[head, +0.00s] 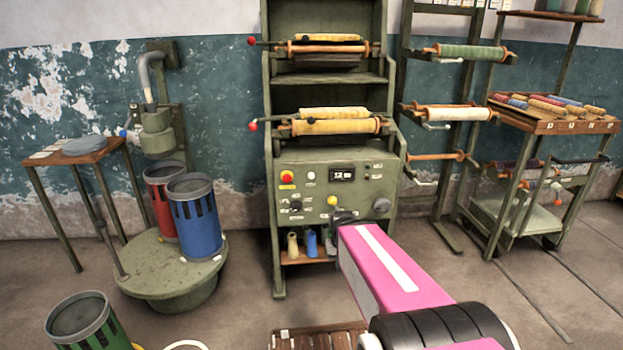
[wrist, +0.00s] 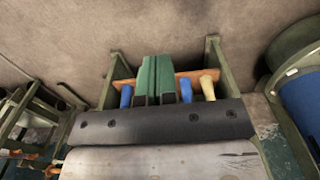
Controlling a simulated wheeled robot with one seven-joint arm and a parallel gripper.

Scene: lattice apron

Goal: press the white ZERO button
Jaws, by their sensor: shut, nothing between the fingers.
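A small round white button (head: 310,177) sits on the green control panel (head: 325,222), between a red button on a yellow base (head: 287,177) and a dark display (head: 342,174). Its label is too small to read. My gripper (head: 343,216) is in front of the panel's lower part, below and to the right of the white button and apart from it. In the wrist view its two green-tipped fingers (wrist: 157,62) are together and empty. The white button does not show in the wrist view.
Yellow and blue cones (head: 312,244) stand on a low shelf underneath. Rollers (head: 335,126) jut out above the panel.

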